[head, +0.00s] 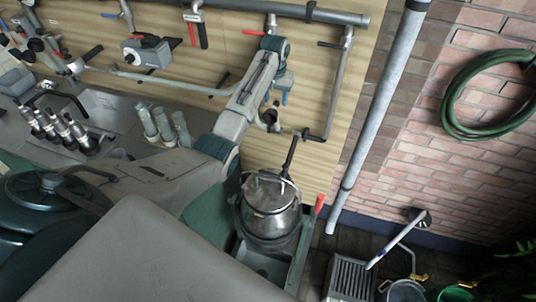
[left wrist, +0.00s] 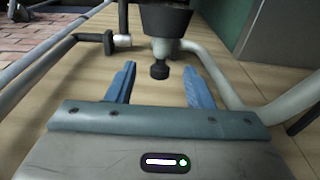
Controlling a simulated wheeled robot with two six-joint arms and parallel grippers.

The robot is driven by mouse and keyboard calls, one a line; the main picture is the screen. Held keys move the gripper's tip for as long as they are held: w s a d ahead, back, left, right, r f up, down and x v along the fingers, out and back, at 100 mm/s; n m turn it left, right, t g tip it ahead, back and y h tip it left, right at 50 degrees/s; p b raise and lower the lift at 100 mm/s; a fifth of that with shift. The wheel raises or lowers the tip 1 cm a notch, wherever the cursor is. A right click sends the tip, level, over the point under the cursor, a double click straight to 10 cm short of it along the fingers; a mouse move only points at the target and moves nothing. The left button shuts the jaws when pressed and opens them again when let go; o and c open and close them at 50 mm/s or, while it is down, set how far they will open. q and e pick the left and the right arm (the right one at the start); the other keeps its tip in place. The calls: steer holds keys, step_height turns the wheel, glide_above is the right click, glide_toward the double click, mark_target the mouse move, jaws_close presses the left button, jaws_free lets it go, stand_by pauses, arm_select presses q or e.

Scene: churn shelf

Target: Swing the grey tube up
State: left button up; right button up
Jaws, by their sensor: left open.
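The grey tube (head: 165,84) runs along the wooden wall in the head view, and its right part is hidden behind my left arm. A bent grey tube also shows in the left wrist view (left wrist: 222,80), curving down past the right fingertip; it looks like the same one. Beside its upper end is a black cup-shaped piece (left wrist: 166,20) with a dark knob (left wrist: 160,70) below it. My left gripper (head: 278,98) is open. Its blue fingers stand apart in the left wrist view (left wrist: 160,88), with the knob beyond and between their tips. Nothing is visibly held. My right gripper is not in view.
A metal churn (head: 270,205) stands below my left arm. Pipes and a red-handled valve (head: 195,25) line the wall. A long grey pipe (head: 378,115) slants at right, near a green hose (head: 450,100). Several milking cups (head: 60,130) stand at left.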

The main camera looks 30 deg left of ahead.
arm_select(q)
step_height(320, 180, up, 3)
steer(key=shift+d+f, duration=0.1)
steer(key=shift+s+r, duration=0.15)
steer(key=shift+r, duration=0.55)
